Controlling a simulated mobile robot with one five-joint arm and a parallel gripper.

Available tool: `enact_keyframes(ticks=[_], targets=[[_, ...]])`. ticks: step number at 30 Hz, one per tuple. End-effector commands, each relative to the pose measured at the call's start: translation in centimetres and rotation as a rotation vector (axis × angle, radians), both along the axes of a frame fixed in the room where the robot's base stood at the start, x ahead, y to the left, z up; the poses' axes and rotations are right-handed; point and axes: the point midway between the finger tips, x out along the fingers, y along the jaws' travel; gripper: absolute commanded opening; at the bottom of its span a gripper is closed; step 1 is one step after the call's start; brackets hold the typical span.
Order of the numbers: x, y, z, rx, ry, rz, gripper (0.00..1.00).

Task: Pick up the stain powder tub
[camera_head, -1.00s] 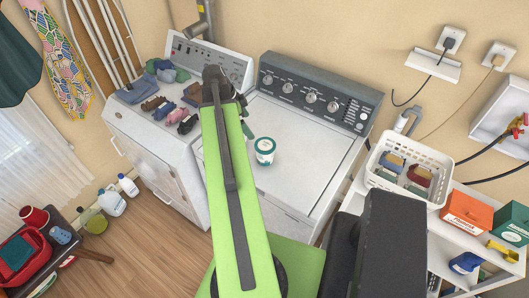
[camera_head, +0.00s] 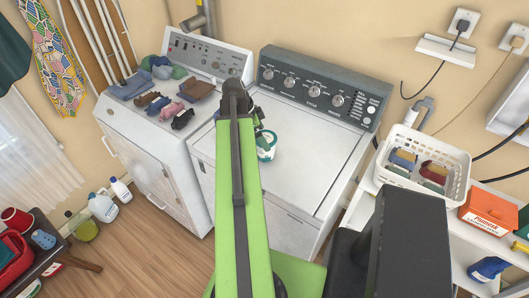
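The stain powder tub (camera_head: 267,150) is a small white round tub with a teal label. It stands on the white top of the right-hand machine (camera_head: 315,165), near that top's left side. My green arm reaches up the middle of the view and hides part of the tub's left side. My gripper (camera_head: 262,130) is at the arm's far end, dark, small and mostly hidden behind the wrist. It appears right beside or just over the tub. I cannot tell whether it touches the tub or how its fingers stand.
The left-hand machine (camera_head: 145,140) has several folded socks and cloths (camera_head: 172,98) on top. A white basket (camera_head: 455,180) stands on the shelf at right, with an orange box (camera_head: 490,212) beside it. The right-hand machine's top is otherwise clear.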

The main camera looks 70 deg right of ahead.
Motion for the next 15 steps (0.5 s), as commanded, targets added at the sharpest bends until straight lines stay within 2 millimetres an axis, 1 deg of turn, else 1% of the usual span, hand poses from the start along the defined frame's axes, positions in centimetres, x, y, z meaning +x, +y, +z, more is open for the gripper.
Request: enact_keyframes(ticks=[1,3,5,11,15], targets=[[-0.4,-0.4,-1.8,0.000,0.000,-0.001,1.00],[-0.7,-0.5,-2.8,0.000,0.000,0.000,1.00],[-1.0,-0.7,-3.0,0.000,0.000,0.000,1.00],[-1.0,-0.7,-2.6,0.000,0.000,0.001,1.00],[-1.0,-0.7,-2.6,0.000,0.000,0.000,0.83]])
